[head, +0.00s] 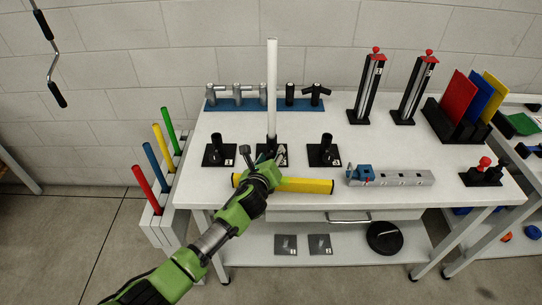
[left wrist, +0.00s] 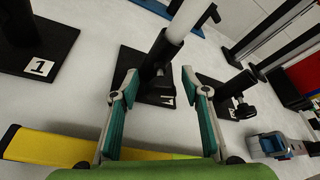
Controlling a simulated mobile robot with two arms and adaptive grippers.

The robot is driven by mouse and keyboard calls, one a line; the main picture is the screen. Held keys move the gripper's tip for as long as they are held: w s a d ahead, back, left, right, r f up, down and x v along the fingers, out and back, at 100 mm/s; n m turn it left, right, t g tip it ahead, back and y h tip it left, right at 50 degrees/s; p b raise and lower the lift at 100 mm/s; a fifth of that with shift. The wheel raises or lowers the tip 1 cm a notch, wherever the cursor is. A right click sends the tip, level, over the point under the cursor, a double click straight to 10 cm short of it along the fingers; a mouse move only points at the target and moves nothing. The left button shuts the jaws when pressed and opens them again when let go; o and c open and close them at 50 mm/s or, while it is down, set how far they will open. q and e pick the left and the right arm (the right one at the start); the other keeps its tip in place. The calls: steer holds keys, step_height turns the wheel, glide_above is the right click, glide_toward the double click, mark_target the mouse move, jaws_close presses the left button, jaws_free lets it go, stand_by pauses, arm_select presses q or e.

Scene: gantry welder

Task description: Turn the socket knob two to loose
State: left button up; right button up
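The middle socket (head: 283,150), a black holder on a square black base, stands on the white table with a white rod (head: 272,85) upright in it. My left gripper (head: 262,157) is in front of it and covers part of it. In the left wrist view the open, empty fingers (left wrist: 158,76) point at the middle socket (left wrist: 150,60), which shows between and beyond them. Its label is partly hidden by a finger, and its knob is not clearly distinguishable. Socket one (head: 219,152) stands left and socket three (head: 324,152) right, with its knob (left wrist: 245,109) visible. My right gripper is out of view.
A yellow bar (head: 305,186) lies under and beside my left gripper. A grey block with a blue clamp (head: 400,178) lies to the right. A blue rack with fittings (head: 245,103) and two tall red-topped posts (head: 371,85) stand behind.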

arm_select(q)
steer(key=shift+r, duration=0.25)
step_height(320, 180, up, 10)
steer(key=shift+f, duration=0.25)
